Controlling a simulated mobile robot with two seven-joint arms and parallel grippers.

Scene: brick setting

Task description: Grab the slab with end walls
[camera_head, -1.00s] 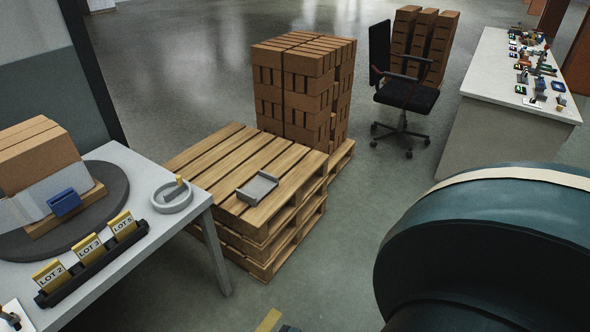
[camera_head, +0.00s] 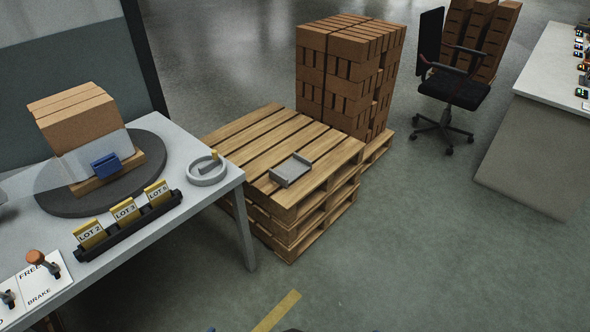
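The slab with end walls (camera_head: 291,169) is a small grey tray-like piece with raised edges.
A white table (camera_head: 215,207) at left carries a dark turntable (camera_head: 150,165) with bricks, a grey ring dish (camera_head: 207,172), a rack of lot cards (camera_head: 128,226) and levers. Strapped bricks (camera_head: 345,80) and an office chair (camera_head: 450,85) stand behind. Open floor lies at front right.

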